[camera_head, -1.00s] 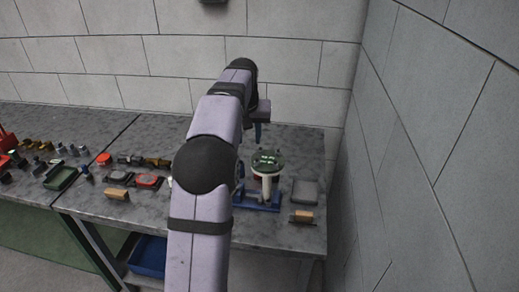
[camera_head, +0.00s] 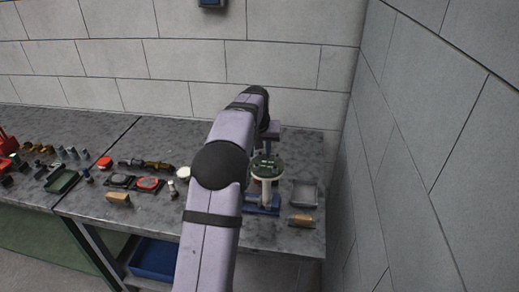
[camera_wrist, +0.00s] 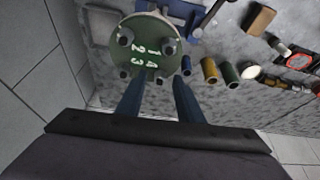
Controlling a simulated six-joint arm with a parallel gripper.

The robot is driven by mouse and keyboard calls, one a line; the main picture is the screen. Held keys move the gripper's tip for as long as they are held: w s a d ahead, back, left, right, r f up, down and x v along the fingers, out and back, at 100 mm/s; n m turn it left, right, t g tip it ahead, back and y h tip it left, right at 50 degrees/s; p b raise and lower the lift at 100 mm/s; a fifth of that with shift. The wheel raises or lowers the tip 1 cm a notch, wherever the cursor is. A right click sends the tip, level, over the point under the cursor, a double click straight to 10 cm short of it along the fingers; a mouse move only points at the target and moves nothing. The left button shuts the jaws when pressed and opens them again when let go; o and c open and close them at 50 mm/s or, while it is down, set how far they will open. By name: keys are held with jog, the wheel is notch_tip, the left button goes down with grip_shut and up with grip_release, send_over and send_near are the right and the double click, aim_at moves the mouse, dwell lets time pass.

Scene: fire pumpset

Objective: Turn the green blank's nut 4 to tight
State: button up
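The green blank (camera_wrist: 146,48) is a round disc with white numbers 1 to 4 and a nut near each number. In the head view the blank (camera_head: 267,166) sits on top of a pale post in a blue stand (camera_head: 262,207). My gripper (camera_wrist: 159,80) is open, its two blue fingers spread at the near edge of the blank. Nut 4 (camera_wrist: 158,79) appears between the fingertips, with a gap to each finger. I cannot tell how tight it is. In the head view my gripper (camera_head: 267,147) is just above the far side of the blank.
A grey tray (camera_head: 305,193) and a wooden block (camera_head: 301,221) are right of the stand. Left of it are a white round part (camera_head: 183,173), a red-ringed part (camera_head: 148,184) and another wooden block (camera_head: 118,199). A wall (camera_head: 430,150) rises close on the right.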

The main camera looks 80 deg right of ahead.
jog(key=shift+f, duration=0.25)
grip_shut()
